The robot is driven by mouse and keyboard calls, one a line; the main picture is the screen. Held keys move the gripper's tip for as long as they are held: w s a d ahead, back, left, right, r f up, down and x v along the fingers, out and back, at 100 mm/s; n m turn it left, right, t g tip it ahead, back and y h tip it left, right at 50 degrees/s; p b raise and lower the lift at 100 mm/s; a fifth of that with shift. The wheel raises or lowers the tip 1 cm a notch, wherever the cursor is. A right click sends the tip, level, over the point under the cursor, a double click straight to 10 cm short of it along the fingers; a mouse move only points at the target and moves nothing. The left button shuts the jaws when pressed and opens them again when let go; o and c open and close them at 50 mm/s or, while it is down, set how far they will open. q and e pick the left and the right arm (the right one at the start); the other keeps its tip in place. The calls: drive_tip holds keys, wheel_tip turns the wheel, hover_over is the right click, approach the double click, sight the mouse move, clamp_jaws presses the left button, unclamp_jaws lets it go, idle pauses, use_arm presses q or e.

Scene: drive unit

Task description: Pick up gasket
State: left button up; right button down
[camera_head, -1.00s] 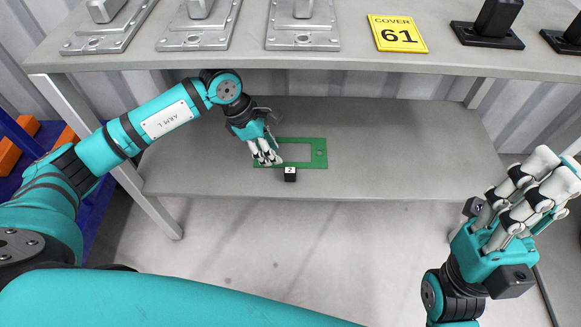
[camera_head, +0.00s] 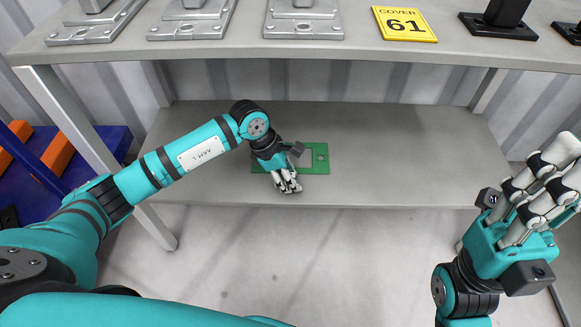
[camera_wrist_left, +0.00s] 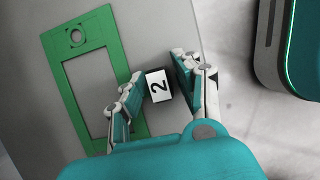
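The green gasket (camera_head: 320,158) is a flat rectangular frame with a small hole at one end. It lies on the lower shelf, and it also shows in the left wrist view (camera_wrist_left: 101,24). A small black block with a white "2" label (camera_wrist_left: 158,86) stands by the gasket's edge. My left gripper (camera_head: 288,188) is low over the shelf's front edge; in the wrist view its open fingers (camera_wrist_left: 154,90) are on either side of the block, with a gap visible on the right. My arm hides part of the gasket in the head view. My right gripper (camera_head: 545,185) is open and empty at right.
The lower shelf (camera_head: 400,150) is otherwise clear. The upper shelf (camera_head: 350,54) overhangs it and holds grey metal covers (camera_head: 303,22), black parts (camera_head: 496,22) and a yellow "COVER 61" sign (camera_head: 404,24). A blue rack with orange parts (camera_head: 57,150) stands at left.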

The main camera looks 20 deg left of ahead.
use_arm(q)
drive_tip(key=shift+c, duration=0.4)
clamp_jaws()
drive_tip(key=shift+r, duration=0.1)
